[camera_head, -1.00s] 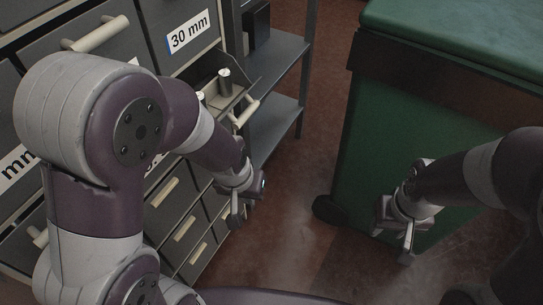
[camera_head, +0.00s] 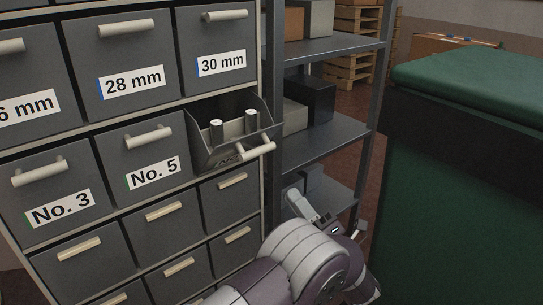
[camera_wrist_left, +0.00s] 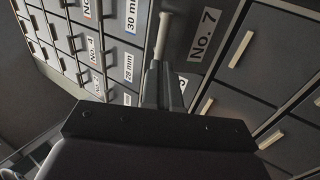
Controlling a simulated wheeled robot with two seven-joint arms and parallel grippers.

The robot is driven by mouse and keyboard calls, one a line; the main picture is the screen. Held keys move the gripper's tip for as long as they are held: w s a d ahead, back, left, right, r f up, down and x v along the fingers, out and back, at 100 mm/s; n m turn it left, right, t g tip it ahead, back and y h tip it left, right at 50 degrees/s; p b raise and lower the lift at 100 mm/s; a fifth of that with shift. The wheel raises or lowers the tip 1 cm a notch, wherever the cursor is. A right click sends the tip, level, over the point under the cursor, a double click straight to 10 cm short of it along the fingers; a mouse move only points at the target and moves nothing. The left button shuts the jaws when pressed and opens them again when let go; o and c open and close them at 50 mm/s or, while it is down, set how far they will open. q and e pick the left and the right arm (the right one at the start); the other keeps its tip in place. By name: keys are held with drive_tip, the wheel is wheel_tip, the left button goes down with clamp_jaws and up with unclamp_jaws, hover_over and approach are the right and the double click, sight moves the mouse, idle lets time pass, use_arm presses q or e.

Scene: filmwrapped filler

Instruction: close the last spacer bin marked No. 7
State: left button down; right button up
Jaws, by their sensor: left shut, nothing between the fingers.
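The No. 7 bin (camera_head: 212,156) is tilted out of the cabinet beside the No. 5 bin, and several metal cylinders (camera_head: 216,130) stand in it. Its cream handle (camera_head: 257,148) faces outward. In the left wrist view, the No. 7 label (camera_wrist_left: 204,35) is readable beside its handle (camera_wrist_left: 164,32). My left gripper (camera_head: 294,197) is shut and empty, below and right of the bin handle in the head view. In the left wrist view, its fingertips (camera_wrist_left: 163,68) overlap the handle's lower end; I cannot tell whether they touch. My right gripper is not in view.
The No. 5 bin (camera_head: 126,173), No. 3 bin (camera_head: 25,190) and 30 mm bin (camera_head: 195,45) are closed. A grey shelf rack (camera_head: 345,135) stands close to the cabinet's right. A green wheeled container (camera_head: 440,180) is at right.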

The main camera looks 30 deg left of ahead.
use_arm(q)
drive_tip(key=b, duration=0.2)
approach(253, 136)
drive_tip(key=w+a, duration=0.1)
drive_tip(key=a, duration=0.2)
drive_tip(key=shift+f, duration=0.15)
